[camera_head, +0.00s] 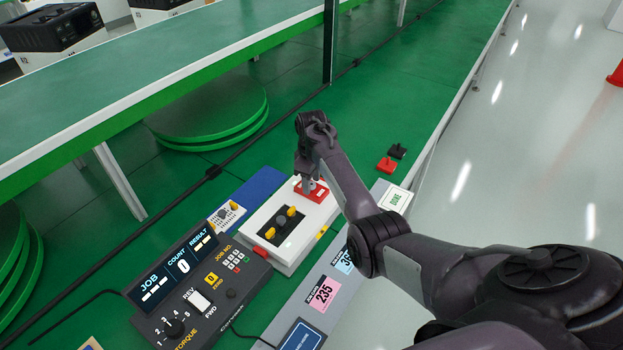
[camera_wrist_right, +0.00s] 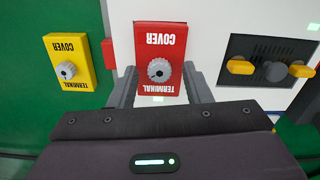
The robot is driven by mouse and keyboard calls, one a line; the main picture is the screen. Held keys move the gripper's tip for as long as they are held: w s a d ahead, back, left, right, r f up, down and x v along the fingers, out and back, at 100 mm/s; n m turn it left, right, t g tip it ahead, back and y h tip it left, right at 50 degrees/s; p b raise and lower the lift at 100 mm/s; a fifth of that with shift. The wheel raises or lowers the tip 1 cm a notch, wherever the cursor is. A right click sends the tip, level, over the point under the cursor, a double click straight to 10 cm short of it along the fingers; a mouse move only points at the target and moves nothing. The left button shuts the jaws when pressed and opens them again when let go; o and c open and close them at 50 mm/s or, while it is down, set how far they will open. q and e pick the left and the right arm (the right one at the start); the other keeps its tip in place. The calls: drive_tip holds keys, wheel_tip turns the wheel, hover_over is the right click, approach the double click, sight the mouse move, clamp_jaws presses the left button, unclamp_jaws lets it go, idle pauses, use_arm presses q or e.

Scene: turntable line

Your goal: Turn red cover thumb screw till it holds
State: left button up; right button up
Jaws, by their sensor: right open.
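The red terminal cover (camera_head: 318,195) lies on the far end of a white box (camera_head: 262,213). In the right wrist view the red cover (camera_wrist_right: 160,39) has a grey knurled thumb screw (camera_wrist_right: 159,70) at its middle. My right gripper (camera_head: 309,186) is above the cover. In the right wrist view the right gripper (camera_wrist_right: 160,88) is open, with one finger on each side of the cover's lower part and the screw between them. I cannot tell whether the fingers touch anything. The screw is too small to make out in the head view. My left gripper is not in view.
The box has a black panel (camera_head: 281,226) with yellow knobs. A control unit (camera_head: 190,285) is at its left. Loose red (camera_head: 387,165) and black (camera_head: 397,151) pieces lie on the green surface.

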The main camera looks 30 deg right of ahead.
drive_tip(key=c, duration=0.3)
clamp_jaws()
